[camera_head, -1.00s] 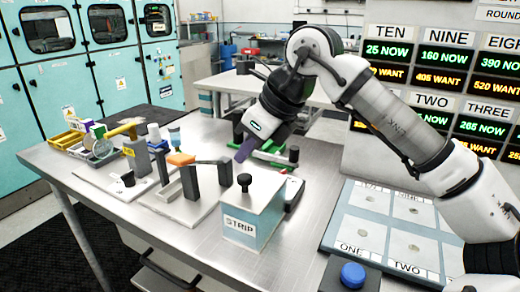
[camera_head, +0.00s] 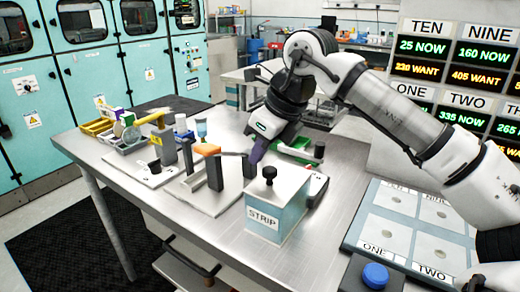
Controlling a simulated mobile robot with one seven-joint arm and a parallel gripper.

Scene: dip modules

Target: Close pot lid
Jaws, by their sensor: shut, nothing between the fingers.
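A pale blue box-shaped pot (camera_head: 280,213) labelled STRIP stands near the front edge of the metal bench. A flat top piece with a black knob (camera_head: 269,174) is on it. From this view I cannot tell whether this top is fully seated. My gripper (camera_head: 257,156), with dark purple fingers, points down just behind and slightly left of the knob in the picture. Its fingers are together and hold nothing. The fingertips appear apart from the knob, though depth is hard to judge.
Left of the pot is a plate with dark posts and an orange block (camera_head: 207,150). Farther left are bottles and a yellow tray (camera_head: 97,127). Behind my gripper lies a green tray (camera_head: 298,149). A labelled panel (camera_head: 415,228) and blue button (camera_head: 375,275) are at right.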

